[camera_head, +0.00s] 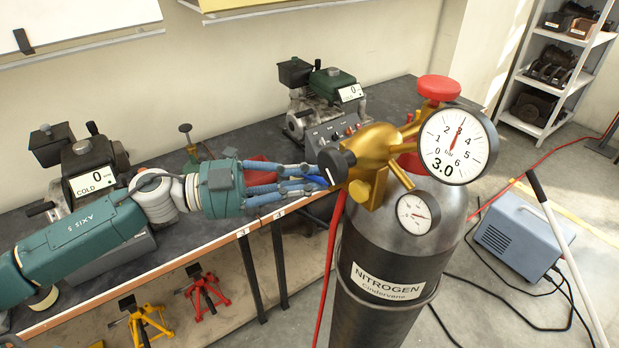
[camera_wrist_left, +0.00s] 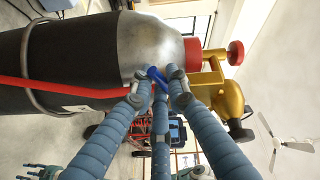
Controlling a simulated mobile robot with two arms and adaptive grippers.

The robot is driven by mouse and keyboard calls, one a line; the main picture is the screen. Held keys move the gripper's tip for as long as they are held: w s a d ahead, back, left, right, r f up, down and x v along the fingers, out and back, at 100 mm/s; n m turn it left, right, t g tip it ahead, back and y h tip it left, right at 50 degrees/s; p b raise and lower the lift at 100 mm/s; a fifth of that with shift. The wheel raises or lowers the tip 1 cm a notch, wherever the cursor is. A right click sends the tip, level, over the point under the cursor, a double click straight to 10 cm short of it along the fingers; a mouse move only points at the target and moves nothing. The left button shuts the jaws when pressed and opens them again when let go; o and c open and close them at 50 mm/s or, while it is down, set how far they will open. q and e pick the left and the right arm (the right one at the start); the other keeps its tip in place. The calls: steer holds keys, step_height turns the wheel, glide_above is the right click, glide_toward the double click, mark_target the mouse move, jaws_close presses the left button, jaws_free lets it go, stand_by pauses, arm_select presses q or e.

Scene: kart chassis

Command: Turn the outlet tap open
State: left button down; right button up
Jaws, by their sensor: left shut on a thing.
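The brass regulator (camera_head: 375,150) sits on top of the dark nitrogen cylinder (camera_head: 390,280), and it also shows in the wrist view (camera_wrist_left: 228,98). The blue outlet tap (camera_head: 318,180) is at the regulator's left side. My left gripper (camera_head: 322,178) comes in from the left, its blue-grey fingers shut on the tap. In the wrist view the fingers close around the blue tap (camera_wrist_left: 156,76), covering part of it. The big gauge (camera_head: 458,145) reads 3.0 bar. A teal shape that may be my right gripper (camera_wrist_left: 40,172) shows, cut off, at the wrist view's lower-left edge.
A red hose (camera_head: 328,262) hangs down beside the cylinder. The dark workbench (camera_head: 215,222) behind it carries engines. A blue-grey box (camera_head: 525,250) with cables stands on the floor at right.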

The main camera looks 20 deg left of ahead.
arm_select(q)
steer(key=shift+s+d+f+n+t+h, duration=0.3)
steer(key=shift+s+d+f+n+t, duration=0.4)
steer(key=shift+n, duration=1.4)
steer(key=shift+s+d+f+n+t+h, duration=0.45)
steer(key=shift+n+t, duration=0.6)
steer(key=shift+n, duration=1.05)
steer(key=shift+s+d+f+n+t+h, duration=0.15)
steer(key=shift+s+d+f+n+t, duration=0.45)
steer(key=shift+n, duration=1.5)
arm_select(e)
steer(key=shift+a+f, duration=0.15)
steer(key=shift+f, duration=0.05)
arm_select(q)
steer(key=shift+w+d+r+t, duration=0.1)
steer(key=shift+w+r+t, duration=0.1)
steer(key=shift+w+t, duration=0.1)
steer(key=c, duration=1.7)
jaws_free()
steer(key=shift+w+d, duration=0.1)
steer(key=shift+o, duration=0.2)
steer(key=shift+f, duration=0.1)
steer(key=v, duration=1.2)
